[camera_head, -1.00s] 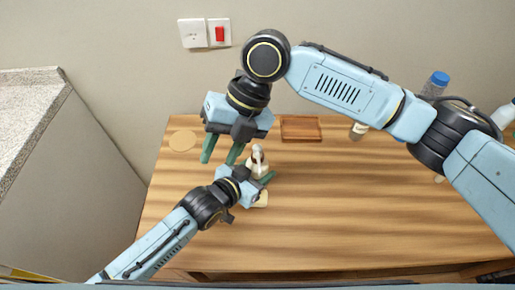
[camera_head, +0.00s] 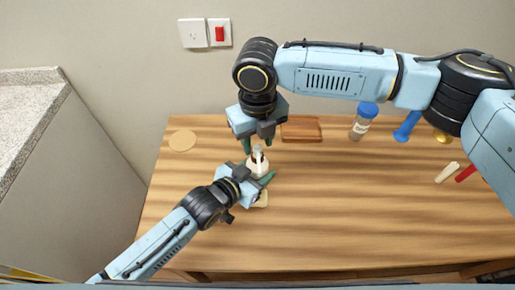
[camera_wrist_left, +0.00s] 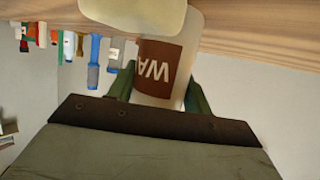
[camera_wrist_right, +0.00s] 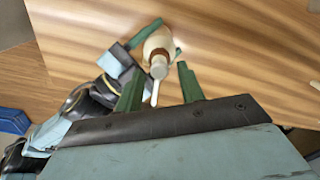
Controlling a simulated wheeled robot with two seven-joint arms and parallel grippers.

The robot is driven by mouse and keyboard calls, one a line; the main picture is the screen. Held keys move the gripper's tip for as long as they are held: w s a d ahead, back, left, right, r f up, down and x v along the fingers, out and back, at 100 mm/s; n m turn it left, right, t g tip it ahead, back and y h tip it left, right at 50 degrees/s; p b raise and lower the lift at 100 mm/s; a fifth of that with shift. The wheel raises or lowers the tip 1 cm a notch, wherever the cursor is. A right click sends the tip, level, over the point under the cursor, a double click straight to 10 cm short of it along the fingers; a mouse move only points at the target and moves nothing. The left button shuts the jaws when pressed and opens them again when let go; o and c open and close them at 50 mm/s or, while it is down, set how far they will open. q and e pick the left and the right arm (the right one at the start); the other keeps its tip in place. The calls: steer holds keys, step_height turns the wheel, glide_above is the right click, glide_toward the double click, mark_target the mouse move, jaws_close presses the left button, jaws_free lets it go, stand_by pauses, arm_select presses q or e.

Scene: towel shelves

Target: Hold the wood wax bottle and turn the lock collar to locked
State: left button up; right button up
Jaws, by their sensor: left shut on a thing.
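The wood wax bottle (camera_head: 257,166) stands on the wooden table, pale with a brown label (camera_wrist_left: 160,70) that shows "WA" in the left wrist view. My left gripper (camera_head: 261,179) is shut around the bottle's body from the front. My right gripper (camera_head: 258,142) points down over the bottle's top, open. In the right wrist view its fingers (camera_wrist_right: 159,78) lie on either side of the neck and the thin white nozzle (camera_wrist_right: 155,94), with gaps visible. The lock collar is at the neck (camera_wrist_right: 159,68); its lock position cannot be read.
A cream object (camera_head: 262,199) lies close in front of the bottle. A brown tray (camera_head: 301,130) is behind, with a blue-capped jar (camera_head: 362,124) to its right. A round tan disc (camera_head: 182,140) lies at left. The table's front middle is clear.

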mark_target(258, 147)
steer(key=shift+f, duration=1.9)
steer(key=c, duration=0.7)
steer(key=m, duration=0.5)
steer(key=shift+m, duration=0.3)
steer(key=shift+r+m, duration=0.1)
steer(key=shift+m, duration=2.2)
